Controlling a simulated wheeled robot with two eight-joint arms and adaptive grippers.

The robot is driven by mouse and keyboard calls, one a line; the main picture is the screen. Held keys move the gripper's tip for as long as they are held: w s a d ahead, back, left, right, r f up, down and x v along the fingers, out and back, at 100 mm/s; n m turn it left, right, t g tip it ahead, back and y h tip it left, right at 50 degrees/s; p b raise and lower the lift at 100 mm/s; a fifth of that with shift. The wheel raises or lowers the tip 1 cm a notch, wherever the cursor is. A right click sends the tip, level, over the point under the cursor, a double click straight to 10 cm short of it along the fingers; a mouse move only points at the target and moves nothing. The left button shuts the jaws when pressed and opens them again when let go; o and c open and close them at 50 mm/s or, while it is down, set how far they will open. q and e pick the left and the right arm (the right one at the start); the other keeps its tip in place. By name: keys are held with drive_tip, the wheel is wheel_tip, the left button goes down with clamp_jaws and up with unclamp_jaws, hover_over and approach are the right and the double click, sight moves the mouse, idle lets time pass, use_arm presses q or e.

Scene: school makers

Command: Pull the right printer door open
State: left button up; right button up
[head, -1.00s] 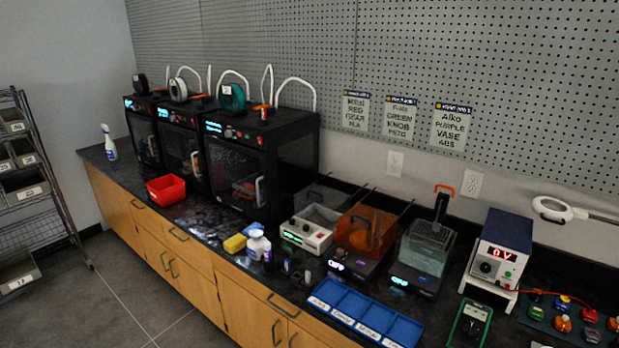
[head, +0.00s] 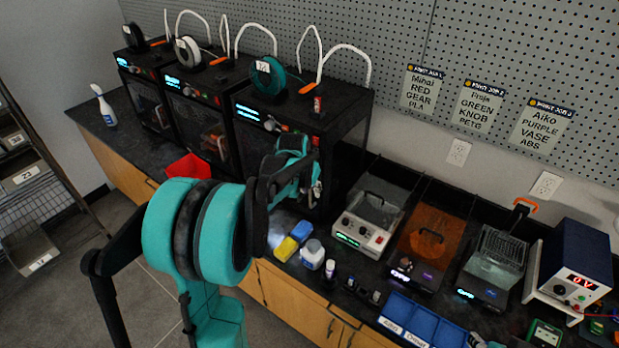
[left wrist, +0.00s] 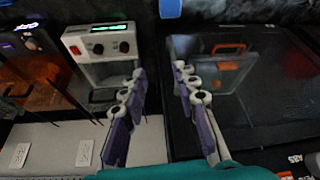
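The right printer (head: 285,110) is the black box with the teal spool on top. Its front door is largely hidden by my left arm in the head view, and I cannot make out its handle. My left gripper (head: 313,188) is at the printer's front right side. In the left wrist view, which is upside down, the left gripper (left wrist: 160,98) is open with nothing seen between its fingers. One finger overlaps the edge of a dark glassy printer panel (left wrist: 265,85) with an orange part behind it. Contact cannot be told. A pale piece at the head view's bottom edge may be my right gripper (head: 480,342).
A white box with knobs (head: 362,222) stands right of the printer; it also shows in the wrist view (left wrist: 100,50). A red bin (head: 188,167) is left. Blue trays (head: 425,320) line the front edge.

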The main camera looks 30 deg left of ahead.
sight(310, 190)
use_arm(q)
drive_tip(key=w+a, duration=0.1)
drive_tip(key=w+a+p, duration=0.1)
drive_tip(key=shift+w+a+f, duration=0.25)
drive_tip(key=shift+w+f, duration=0.1)
drive_tip(key=shift+f, duration=0.05)
drive_tip(key=b+x, duration=0.1)
drive_tip(key=x, duration=0.6)
drive_tip(key=shift+f, duration=0.25)
clamp_jaws()
